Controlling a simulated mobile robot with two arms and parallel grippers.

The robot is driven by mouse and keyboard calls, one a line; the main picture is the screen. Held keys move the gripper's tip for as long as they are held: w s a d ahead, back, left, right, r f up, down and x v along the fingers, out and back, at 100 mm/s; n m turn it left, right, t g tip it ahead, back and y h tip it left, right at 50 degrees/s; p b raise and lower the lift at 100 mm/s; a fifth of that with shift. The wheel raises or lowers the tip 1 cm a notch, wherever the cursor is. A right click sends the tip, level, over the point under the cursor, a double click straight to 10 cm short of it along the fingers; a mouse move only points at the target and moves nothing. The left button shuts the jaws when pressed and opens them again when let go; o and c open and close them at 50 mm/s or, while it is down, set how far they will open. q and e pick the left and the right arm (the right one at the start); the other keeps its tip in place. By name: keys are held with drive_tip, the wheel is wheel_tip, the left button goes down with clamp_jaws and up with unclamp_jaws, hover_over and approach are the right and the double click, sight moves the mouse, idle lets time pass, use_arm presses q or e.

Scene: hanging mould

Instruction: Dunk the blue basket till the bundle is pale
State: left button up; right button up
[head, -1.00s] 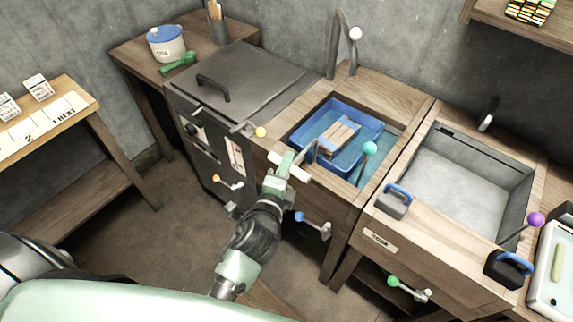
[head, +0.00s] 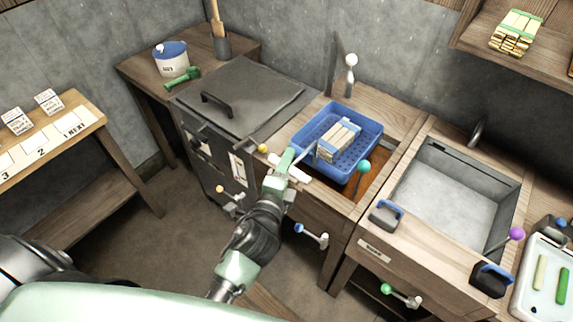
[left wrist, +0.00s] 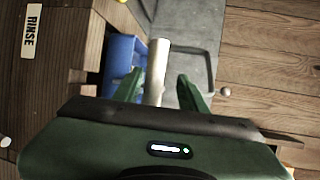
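The blue basket (head: 367,147) sits raised at the rim of the middle vat, level and clear of the liquid as far as I can see. The bundle (head: 338,141) of sticks lies inside it, pale beige on top with greyer sides. My left gripper (head: 285,162) is at the front left of the basket. In the left wrist view its fingers (left wrist: 161,88) stand on both sides of a metal bar (left wrist: 157,72), with the blue basket (left wrist: 121,62) behind. Part of the vat opening (head: 378,183) shows brown below the basket. My right gripper is out of view.
A lidded dark vat (head: 240,95) stands left, an empty grey sink (head: 450,190) right. Knobbed levers, one teal (head: 363,166), one purple (head: 516,234), stick up along the fronts. A label RINSE (left wrist: 31,31) shows in the wrist view. A tap (head: 347,65) stands behind.

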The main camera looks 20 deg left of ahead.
use_arm(q)
drive_tip(key=shift+s+f, duration=0.1)
drive_tip(key=shift+s, duration=0.1)
drive_tip(key=s+r+b, duration=0.1)
drive_tip(key=s+b, duration=0.1)
drive_tip(key=s, duration=0.5)
drive_tip(key=shift+s+d+r, duration=0.15)
drive_tip(key=shift+d+r, duration=0.05)
drive_tip(key=shift+r, duration=0.1)
idle(0.7)
